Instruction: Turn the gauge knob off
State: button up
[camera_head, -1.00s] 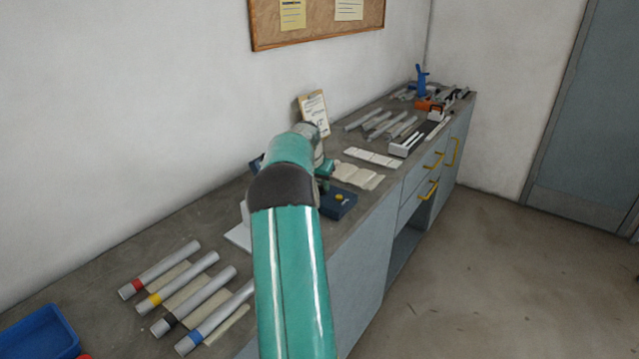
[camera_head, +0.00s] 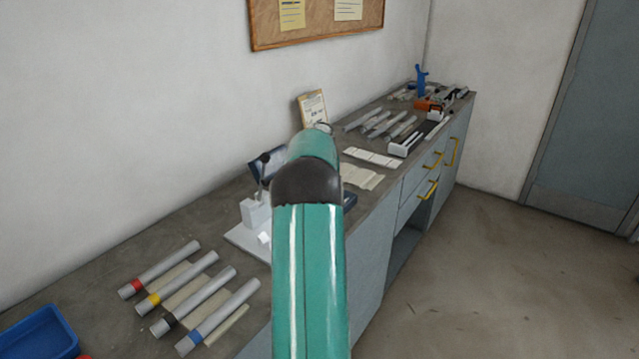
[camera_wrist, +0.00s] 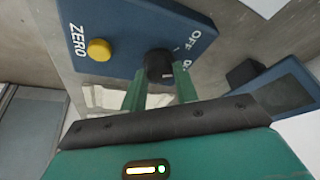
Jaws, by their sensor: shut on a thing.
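The gauge knob (camera_wrist: 158,66) is a round black knob with a pale pointer mark, on a dark blue panel (camera_wrist: 128,20) in the wrist view. "OFF" is printed beside the knob, with other lettering partly hidden. A yellow button (camera_wrist: 99,50) marked "ZERO" sits to its left. My gripper (camera_wrist: 160,82) has its two green fingers on either side of the knob, shut on it.
A dark display (camera_wrist: 285,92) is at the right of the wrist view. On the bench, a white stand (camera_head: 254,212) is left of my arm. Several banded tubes (camera_head: 200,290) lie in front, with a blue tray (camera_head: 38,335) at lower left. Pale strips (camera_head: 362,176) lie beyond.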

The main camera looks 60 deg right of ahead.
jog(key=n+t+y, duration=0.1)
jog(key=n, duration=0.2)
jog(key=n+t, duration=0.1)
jog(key=n, duration=0.2)
jog(key=shift+s+d+y, duration=0.15)
jog(key=shift+s+y, duration=0.05)
jog(key=shift+y, duration=0.2)
jog(key=shift+n, duration=0.3)
jog(key=o, duration=1)
jog(key=shift+c, duration=0.2)
jog(key=v, duration=1.4)
jog(key=shift+d+f, duration=0.1)
